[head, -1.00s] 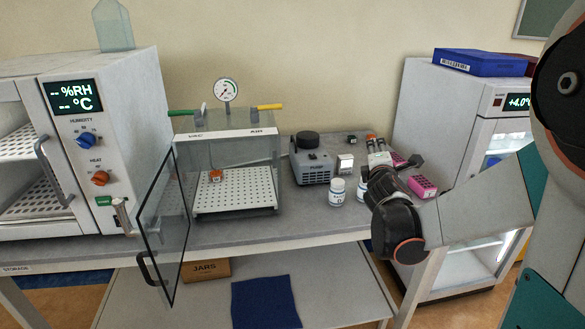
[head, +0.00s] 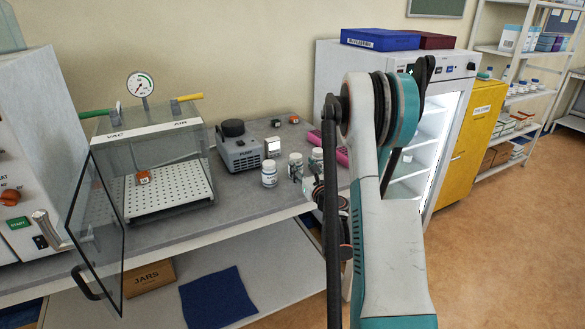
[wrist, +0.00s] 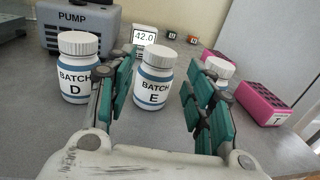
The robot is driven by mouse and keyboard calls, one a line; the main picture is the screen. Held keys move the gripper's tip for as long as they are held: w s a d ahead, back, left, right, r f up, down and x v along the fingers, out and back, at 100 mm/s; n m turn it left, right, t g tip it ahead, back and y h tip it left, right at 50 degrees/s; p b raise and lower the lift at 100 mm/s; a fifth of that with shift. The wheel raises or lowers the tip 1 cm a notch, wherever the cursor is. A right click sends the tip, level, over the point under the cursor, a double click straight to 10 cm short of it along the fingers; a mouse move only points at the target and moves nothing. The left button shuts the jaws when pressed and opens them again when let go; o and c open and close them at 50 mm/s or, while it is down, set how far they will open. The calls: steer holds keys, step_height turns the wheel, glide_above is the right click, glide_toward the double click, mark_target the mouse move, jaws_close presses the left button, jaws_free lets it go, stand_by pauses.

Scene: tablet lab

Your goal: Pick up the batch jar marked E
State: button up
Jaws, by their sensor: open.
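The white jar marked BATCH E (wrist: 153,80), with a ribbed cap and blue bands, stands upright on the bench in the wrist view. My gripper (wrist: 158,88) is open, its green-padded fingers on either side of jar E; I cannot tell whether they touch it. Jar D (wrist: 75,80) stands just left of the left finger. A third jar (wrist: 219,68) is behind the right finger, its label hidden. In the head view jar E (head: 295,165) is the middle one of three; my gripper (head: 308,188) is at its front right, partly hidden by my arm.
The grey pump (head: 240,152) and a small display reading 42.0 (wrist: 145,36) stand behind the jars. Pink racks (wrist: 262,104) lie to the right. The vacuum chamber (head: 165,170), its glass door open, is at left. A lit white fridge (head: 425,130) is at right.

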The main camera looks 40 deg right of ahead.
steer(key=b+x, duration=0.2)
steer(key=x, duration=0.9)
steer(key=shift+w+d+b, duration=0.15)
steer(key=shift+w+b, duration=0.15)
steer(key=shift+r, duration=0.1)
steer(key=c, duration=1.1)
steer(key=shift+s, duration=0.1)
